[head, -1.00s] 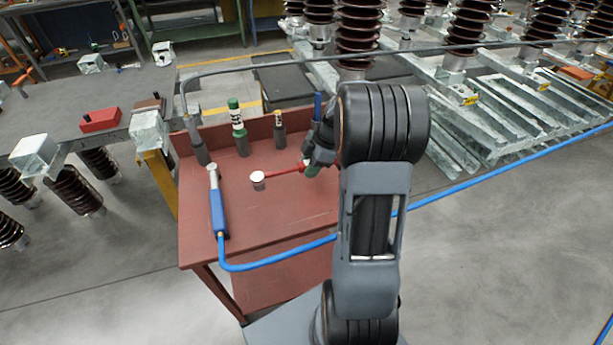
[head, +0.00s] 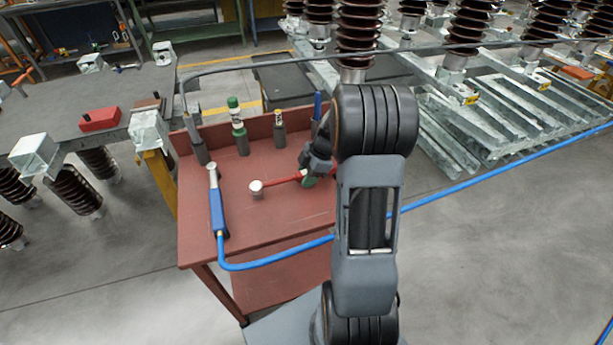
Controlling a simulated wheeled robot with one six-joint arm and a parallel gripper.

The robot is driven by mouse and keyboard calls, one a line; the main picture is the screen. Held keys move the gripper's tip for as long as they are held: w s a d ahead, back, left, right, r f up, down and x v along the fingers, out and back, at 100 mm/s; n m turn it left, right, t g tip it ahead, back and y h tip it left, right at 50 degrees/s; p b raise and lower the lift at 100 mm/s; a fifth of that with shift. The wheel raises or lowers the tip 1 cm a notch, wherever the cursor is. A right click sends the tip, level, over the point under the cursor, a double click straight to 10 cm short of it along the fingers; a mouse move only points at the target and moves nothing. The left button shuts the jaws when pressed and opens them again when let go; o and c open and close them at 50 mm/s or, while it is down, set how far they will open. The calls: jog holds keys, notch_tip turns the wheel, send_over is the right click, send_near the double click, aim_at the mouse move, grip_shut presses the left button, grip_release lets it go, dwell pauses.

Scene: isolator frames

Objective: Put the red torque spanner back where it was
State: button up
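The red torque spanner (head: 282,182) shows in the head view above or on the red-brown trolley top (head: 255,225). Its pale round head (head: 256,190) points left and its red shaft runs right into my gripper (head: 309,178). My gripper appears shut on the spanner's right end, though the fingers are small and partly hidden by my wrist. A green part shows at the grip. I cannot tell whether the spanner's head touches the trolley top.
A blue-handled tool (head: 218,208) with a blue hose lies left on the trolley. My arm covers the trolley's right side. The front middle is clear.

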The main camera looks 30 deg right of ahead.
jog(key=o, duration=0.3)
